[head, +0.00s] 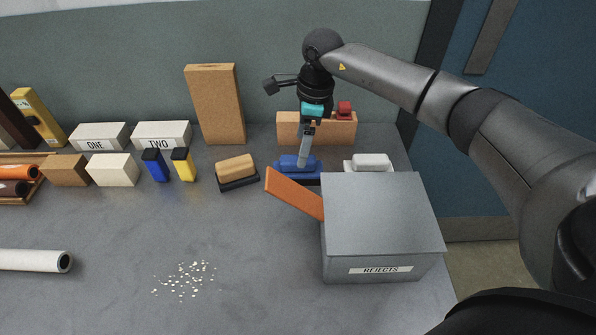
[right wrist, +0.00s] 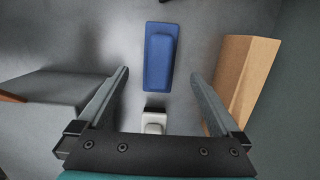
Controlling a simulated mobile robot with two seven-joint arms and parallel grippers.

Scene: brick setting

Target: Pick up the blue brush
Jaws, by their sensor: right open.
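The blue brush (head: 287,164) lies on the grey table behind the reject box in the head view, partly hidden by my right gripper (head: 303,160). In the right wrist view the blue brush (right wrist: 160,57) lies lengthwise ahead of the fingers, roughly centred between them. My right gripper (right wrist: 160,75) is open and empty, pointing down, with a finger to either side of the brush's line. I cannot tell its exact height above the brush. My left gripper is not in view.
A grey REJECTS box (head: 383,215) stands in front, with an orange slab (head: 294,194) leaning by it. A white brush (head: 370,162) is to the right, a tan brush (head: 236,168) to the left. A low brick (head: 290,127) stands behind.

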